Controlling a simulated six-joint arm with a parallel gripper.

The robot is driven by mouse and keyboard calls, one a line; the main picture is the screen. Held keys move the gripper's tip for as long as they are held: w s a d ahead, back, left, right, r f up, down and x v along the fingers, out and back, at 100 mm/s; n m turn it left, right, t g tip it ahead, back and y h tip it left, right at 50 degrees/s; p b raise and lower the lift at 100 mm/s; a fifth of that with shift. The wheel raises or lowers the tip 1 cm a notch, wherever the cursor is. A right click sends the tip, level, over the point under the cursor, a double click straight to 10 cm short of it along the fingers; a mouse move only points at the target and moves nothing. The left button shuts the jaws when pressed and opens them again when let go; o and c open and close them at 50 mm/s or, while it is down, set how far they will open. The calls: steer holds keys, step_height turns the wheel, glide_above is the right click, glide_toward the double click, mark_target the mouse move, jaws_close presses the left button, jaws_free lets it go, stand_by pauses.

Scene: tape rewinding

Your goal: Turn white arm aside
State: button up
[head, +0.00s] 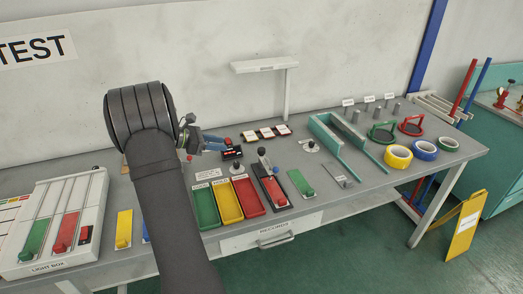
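The white arm (264,67) is a flat horizontal bar on top of a white upright post (288,97) near the back of the bench. The bar reaches left from the post, in front of the grey wall. My gripper (222,142) is at the end of my dark arm, left of and below the white bar and apart from it in the picture. Its bluish fingers point right, close to a small black and red item (232,153). The fingers are too small to tell whether they are open or shut.
A teal frame (338,143), tape rolls (398,156) and several pegs are on the right. A light box (55,225) is at left.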

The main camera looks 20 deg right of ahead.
mark_target(260, 149)
steer(key=x, duration=1.7)
steer(key=shift+d, duration=0.2)
jaws_close()
